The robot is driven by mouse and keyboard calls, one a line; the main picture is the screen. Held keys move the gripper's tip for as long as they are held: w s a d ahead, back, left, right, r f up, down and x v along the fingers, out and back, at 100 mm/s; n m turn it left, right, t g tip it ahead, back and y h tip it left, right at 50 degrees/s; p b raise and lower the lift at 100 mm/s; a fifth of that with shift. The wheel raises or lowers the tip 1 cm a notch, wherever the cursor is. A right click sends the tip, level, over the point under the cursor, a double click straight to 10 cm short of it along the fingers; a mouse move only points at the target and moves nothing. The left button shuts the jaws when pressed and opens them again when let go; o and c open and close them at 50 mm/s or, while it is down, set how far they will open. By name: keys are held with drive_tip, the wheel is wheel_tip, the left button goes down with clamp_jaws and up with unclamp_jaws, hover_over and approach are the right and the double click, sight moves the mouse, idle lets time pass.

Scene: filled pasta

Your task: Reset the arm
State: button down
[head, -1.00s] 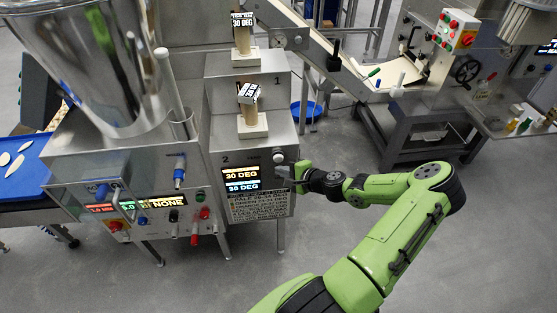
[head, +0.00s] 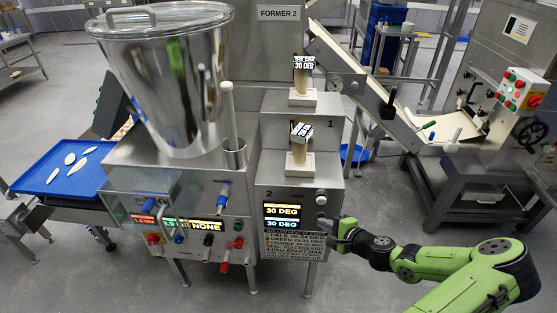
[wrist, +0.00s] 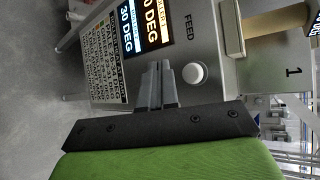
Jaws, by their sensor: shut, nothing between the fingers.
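My gripper (head: 338,226) is at the end of my green arm, in front of the lower right of the steel machine's control face. In the wrist view the fingers (wrist: 157,84) are together with nothing between them. They point at the panel beside a white round FEED button (wrist: 194,73). Whether the fingertips touch the panel, I cannot tell. Two lit displays (head: 283,215) reading 30 DEG sit left of the gripper, above a printed text label (head: 295,243).
A steel hopper (head: 170,80) stands on the machine's left part. A blue tray (head: 65,170) with several pale pieces is at the left. A conveyor chute (head: 350,85) and a grey stand (head: 475,185) are at the right. Open floor lies before the machine.

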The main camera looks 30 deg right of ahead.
drive_tip(key=s+a+r+n+g+y, duration=0.1)
drive_tip(key=a+r+n+g, duration=0.35)
drive_tip(key=a+n, duration=0.3)
drive_tip(key=s+a+r+n+g, duration=0.1)
drive_tip(key=a+r+n+g, duration=0.4)
drive_tip(key=a, duration=0.3)
drive_tip(key=s+a+r+n+t+h, duration=0.1)
drive_tip(key=s+a+r+n, duration=0.3)
drive_tip(key=s+r, duration=0.4)
drive_tip(key=s+a+r+n+t+h, duration=0.1)
drive_tip(key=s+a+r+n, duration=0.3)
drive_tip(key=s+a+r, duration=0.2)
drive_tip(key=v, duration=0.3)
drive_tip(key=shift+s, duration=0.3)
drive_tip(key=shift+a+f, duration=0.1)
idle(1.7)
